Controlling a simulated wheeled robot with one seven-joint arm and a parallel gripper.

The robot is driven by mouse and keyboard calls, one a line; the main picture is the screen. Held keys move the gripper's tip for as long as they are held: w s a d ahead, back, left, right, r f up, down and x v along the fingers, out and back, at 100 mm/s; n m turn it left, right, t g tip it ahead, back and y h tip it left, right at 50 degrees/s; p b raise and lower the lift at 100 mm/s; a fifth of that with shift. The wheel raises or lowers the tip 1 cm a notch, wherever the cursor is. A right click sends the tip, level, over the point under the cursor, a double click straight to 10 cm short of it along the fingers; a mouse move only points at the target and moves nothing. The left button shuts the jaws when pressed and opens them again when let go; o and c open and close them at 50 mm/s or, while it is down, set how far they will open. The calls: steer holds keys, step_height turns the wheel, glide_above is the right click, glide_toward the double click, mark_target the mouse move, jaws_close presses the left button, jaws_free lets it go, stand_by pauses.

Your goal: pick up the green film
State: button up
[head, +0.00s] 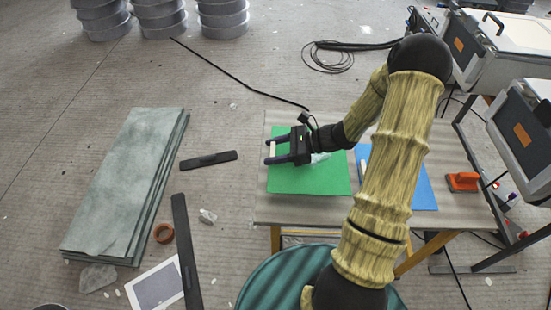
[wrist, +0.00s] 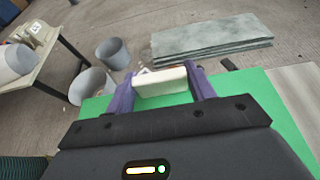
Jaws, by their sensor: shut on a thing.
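The green film (head: 315,182) is a flat green sheet lying on the left part of the work table. It also shows in the wrist view (wrist: 262,100), spread beneath my gripper. My gripper (head: 273,153) is over the film's left part, with its fingers pointing left. In the wrist view my gripper (wrist: 160,88) has a cream-white block (wrist: 160,81) spanning between its two dark fingers, touching both. Part of the film is hidden under my gripper and wrist. I cannot tell how far the block is above the film.
A blue sheet (head: 418,188) lies right of the film, partly behind my arm. An orange-handled tool (head: 463,181) sits at the table's right. Grey-green boards (head: 125,180) are stacked on the floor at left. Equipment cases (head: 490,45) stand at the upper right.

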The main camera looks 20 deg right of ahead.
steer(key=shift+r, duration=1.6)
steer(key=shift+w+p, duration=0.1)
steer(key=shift+p, duration=0.25)
steer(key=shift+p, duration=0.5)
